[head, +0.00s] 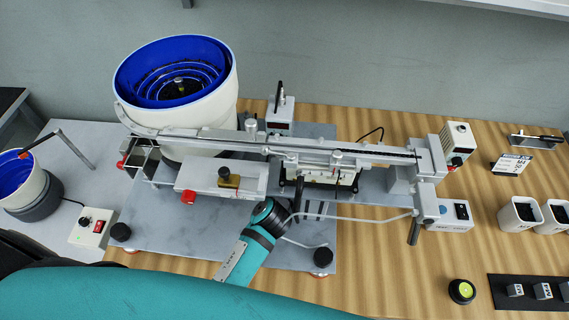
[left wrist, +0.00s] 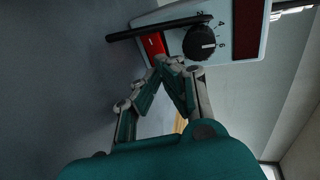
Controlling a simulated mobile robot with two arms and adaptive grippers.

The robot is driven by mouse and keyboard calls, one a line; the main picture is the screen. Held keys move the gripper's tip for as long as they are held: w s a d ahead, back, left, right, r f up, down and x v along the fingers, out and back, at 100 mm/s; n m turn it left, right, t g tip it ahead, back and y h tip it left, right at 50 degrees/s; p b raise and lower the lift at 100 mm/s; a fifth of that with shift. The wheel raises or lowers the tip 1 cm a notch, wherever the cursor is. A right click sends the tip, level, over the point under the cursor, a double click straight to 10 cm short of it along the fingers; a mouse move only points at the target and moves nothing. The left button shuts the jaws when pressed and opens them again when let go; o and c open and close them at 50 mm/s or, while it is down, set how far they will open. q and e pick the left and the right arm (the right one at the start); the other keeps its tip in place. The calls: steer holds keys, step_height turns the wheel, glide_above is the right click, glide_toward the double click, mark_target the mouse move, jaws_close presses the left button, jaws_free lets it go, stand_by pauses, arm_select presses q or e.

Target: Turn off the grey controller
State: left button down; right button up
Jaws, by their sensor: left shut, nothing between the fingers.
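The grey controller (left wrist: 228,40) fills the top of the left wrist view. It is a pale box with a black numbered dial (left wrist: 199,43), a dark red display and a red switch (left wrist: 154,45). A black rod crosses in front of it. My left gripper (left wrist: 178,62) is shut and empty, its tips just beside the red switch and dial; I cannot tell whether they touch. In the head view a pale box with a dark display (head: 283,113) behind the gantry appears to be this controller. My left arm reaches toward the gantry there. My right gripper is not in view.
The gantry rail (head: 300,147) crosses in front of the box. A white bowl feeder with blue inside (head: 215,110) stands to its left. A switch box (head: 448,216) and a white controller (head: 458,138) stand right. Another red-switch box (head: 92,227) sits far left.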

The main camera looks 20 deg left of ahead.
arm_select(q)
steer(key=shift+s, duration=0.45)
steer(key=v, duration=1.1)
steer(key=shift+d+r, duration=0.3)
